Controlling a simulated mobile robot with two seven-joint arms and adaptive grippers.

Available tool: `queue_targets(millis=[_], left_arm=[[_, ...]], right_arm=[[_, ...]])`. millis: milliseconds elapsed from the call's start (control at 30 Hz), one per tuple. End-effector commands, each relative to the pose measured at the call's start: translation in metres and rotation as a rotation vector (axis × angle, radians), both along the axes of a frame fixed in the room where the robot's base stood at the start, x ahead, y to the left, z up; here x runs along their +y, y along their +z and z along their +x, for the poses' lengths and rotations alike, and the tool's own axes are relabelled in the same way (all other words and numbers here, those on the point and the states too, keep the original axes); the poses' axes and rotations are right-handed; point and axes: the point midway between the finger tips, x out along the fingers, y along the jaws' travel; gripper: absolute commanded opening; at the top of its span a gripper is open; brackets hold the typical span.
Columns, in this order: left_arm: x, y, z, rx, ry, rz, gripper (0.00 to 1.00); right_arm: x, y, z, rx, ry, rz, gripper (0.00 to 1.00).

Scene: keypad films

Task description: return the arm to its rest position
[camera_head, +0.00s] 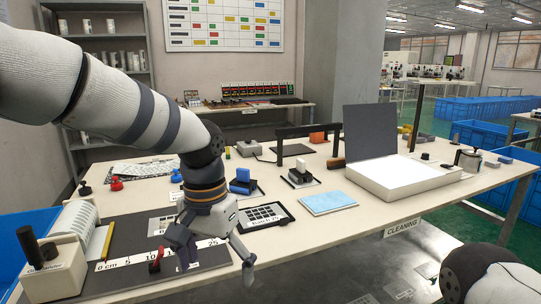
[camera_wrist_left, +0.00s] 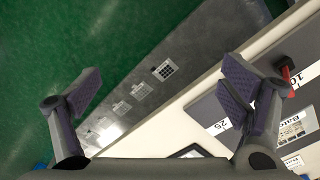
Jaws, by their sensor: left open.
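My left arm (camera_head: 140,110) reaches in from the upper left in the head view. Its gripper (camera_head: 215,258) hangs fingers down over the front edge of the table, beside the ruler strip (camera_head: 190,252) on the dark mat. In the left wrist view the two fingers of my left gripper (camera_wrist_left: 165,95) stand wide apart with nothing between them. Below them are the table's front edge, a grey strip with printed keypads (camera_wrist_left: 140,90) and the green floor.
A keypad film (camera_head: 265,215) lies on the table just right of my left gripper.

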Motion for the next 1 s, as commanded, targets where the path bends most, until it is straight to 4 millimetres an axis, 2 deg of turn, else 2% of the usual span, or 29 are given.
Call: queue_targets(millis=[33, 167, 200, 267, 300, 367, 400, 467, 500, 600, 700, 833, 1000], left_arm=[[0.001, -0.032, -0.008, 0.025, 0.008, -0.018, 0.91], [0.005, -0.115, -0.043, 0.077, 0.048, -0.075, 0.91], [0.008, -0.142, -0.060, 0.095, 0.067, -0.090, 0.91], [0.014, -0.180, -0.090, 0.121, 0.104, -0.109, 0.91], [0.019, -0.205, -0.113, 0.137, 0.133, -0.119, 0.91], [0.030, -0.238, -0.153, 0.160, 0.182, -0.124, 0.91], [0.039, -0.257, -0.182, 0.171, 0.217, -0.121, 0.91], [0.054, -0.278, -0.228, 0.187, 0.271, -0.105, 0.91], [0.066, -0.288, -0.258, 0.194, 0.305, -0.087, 0.91], [0.094, -0.297, -0.323, 0.202, 0.369, -0.028, 0.91], [0.116, -0.293, -0.366, 0.200, 0.403, 0.027, 0.91], [0.129, -0.287, -0.389, 0.193, 0.417, 0.065, 0.91], [0.131, -0.286, -0.390, 0.187, 0.418, 0.068, 0.91]], right_arm=[[0.000, 0.000, 0.002, -0.004, 0.000, 0.000, 0.40], [0.000, 0.000, 0.004, -0.011, 0.000, 0.000, 0.40], [0.000, 0.000, 0.004, -0.012, 0.000, 0.000, 0.40], [0.000, 0.001, 0.004, -0.013, 0.000, -0.001, 0.40], [0.000, 0.002, 0.004, -0.014, 0.000, -0.001, 0.40], [0.000, 0.002, 0.005, -0.015, 0.000, 0.000, 0.40], [0.000, 0.003, 0.005, -0.016, 0.000, 0.000, 0.40], [0.000, 0.003, 0.006, -0.018, 0.000, 0.000, 0.40], [0.000, 0.004, 0.006, -0.020, 0.000, 0.000, 0.40], [0.000, 0.005, 0.007, -0.024, 0.000, 0.000, 0.40], [0.000, 0.005, 0.008, -0.026, 0.000, 0.000, 0.40], [0.000, 0.005, 0.008, -0.026, 0.000, 0.000, 0.40], [0.000, 0.005, 0.008, -0.026, 0.000, 0.000, 0.40]])
